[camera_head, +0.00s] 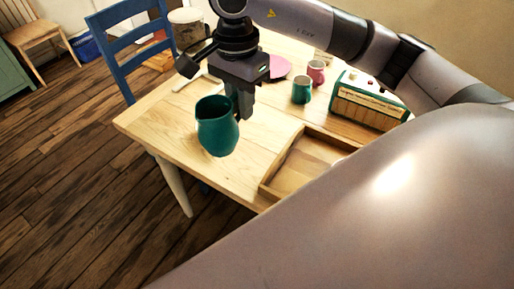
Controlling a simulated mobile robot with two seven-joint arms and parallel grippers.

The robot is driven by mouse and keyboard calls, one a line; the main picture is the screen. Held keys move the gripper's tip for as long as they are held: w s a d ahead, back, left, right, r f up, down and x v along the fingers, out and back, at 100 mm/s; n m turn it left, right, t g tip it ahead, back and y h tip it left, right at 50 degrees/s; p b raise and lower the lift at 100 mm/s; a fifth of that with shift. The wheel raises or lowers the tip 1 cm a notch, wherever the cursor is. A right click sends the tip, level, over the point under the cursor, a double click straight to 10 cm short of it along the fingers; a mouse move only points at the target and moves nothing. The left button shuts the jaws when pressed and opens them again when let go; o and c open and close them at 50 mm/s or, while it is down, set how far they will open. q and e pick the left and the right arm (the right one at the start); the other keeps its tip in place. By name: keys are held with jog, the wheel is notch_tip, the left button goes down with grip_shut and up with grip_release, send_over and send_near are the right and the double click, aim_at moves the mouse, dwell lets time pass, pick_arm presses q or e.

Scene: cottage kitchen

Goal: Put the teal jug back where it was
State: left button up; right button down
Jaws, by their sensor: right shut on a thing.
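The teal jug (217,128) is upright near the left front part of the light wooden table (160,115), open at the top. My right gripper (241,108) points down at the jug's right side and is shut on it there, probably at its handle, which the fingers hide. I cannot tell whether the jug's base touches the table or hangs just above it. My left gripper is not in view.
A wooden tray (268,186) lies right of the jug. Behind it stand a teal cup (302,90), a pink cup (316,72) and a green-and-cream radio (368,100). A pink plate (279,68) lies farther back. A blue chair (126,46) stands at the left edge.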

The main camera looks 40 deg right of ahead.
jog(key=m, duration=0.3)
jog(key=shift+d, duration=0.15)
jog(key=m, duration=0.2)
jog(key=m+b, duration=0.1)
jog(key=m, duration=0.2)
jog(key=shift+w+d, duration=0.15)
jog(key=shift+d, duration=0.05)
jog(key=m+b, duration=0.1)
jog(key=m, duration=0.2)
jog(key=shift+d, duration=0.15)
jog(key=shift+w+d+f+m+b, duration=0.1)
jog(key=shift+d+f+m+b, duration=0.45)
jog(key=shift+f+m, duration=2.75)
jog(key=shift+d+f+m+b, duration=0.1)
jog(key=shift+f+m+b, duration=1)
jog(key=shift+f+m, duration=2.15)
jog(key=shift+w+d+f+m+b, duration=0.2)
jog(key=shift+f+m+b, duration=0.6)
jog(key=shift+f+m, duration=2.5)
jog(key=shift+s+f, duration=0.1)
jog(key=shift+s, duration=0.05)
